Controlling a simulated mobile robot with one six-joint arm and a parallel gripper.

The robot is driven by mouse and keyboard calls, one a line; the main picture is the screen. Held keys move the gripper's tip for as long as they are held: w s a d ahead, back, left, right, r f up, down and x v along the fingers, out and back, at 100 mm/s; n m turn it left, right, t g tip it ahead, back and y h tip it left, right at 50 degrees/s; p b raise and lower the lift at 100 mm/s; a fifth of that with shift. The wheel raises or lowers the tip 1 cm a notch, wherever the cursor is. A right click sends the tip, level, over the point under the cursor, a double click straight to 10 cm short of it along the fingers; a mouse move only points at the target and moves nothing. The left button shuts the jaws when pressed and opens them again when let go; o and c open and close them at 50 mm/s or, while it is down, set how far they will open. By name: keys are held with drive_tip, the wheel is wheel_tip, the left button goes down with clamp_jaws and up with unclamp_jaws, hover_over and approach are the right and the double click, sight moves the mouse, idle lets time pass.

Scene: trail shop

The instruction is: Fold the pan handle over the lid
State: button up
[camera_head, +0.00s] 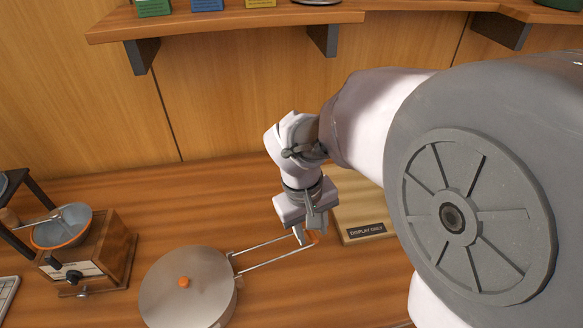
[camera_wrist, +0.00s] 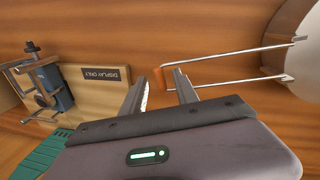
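The pan (camera_head: 190,300) sits on the wooden counter with a flat grey metal lid on it, which has an orange knob (camera_head: 184,282). Its two-rod wire handle (camera_head: 275,250) is unfolded and points right, away from the lid. The handle ends in an orange grip (camera_head: 314,237), which also shows in the wrist view (camera_wrist: 170,80). My gripper (camera_head: 309,238) is over this far end. In the wrist view my gripper (camera_wrist: 160,79) has its fingers apart, with the orange grip at the fingertips, nearer the right finger. I cannot tell whether they touch.
A wooden stand with a "DISPLAY ONLY" label (camera_head: 366,230) is close behind and right of my gripper. A wooden box with a grey bowl (camera_head: 62,228) is at the left. A shelf (camera_head: 225,22) runs above. Counter behind the pan is clear.

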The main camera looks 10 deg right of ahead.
clamp_jaws()
idle(1.4)
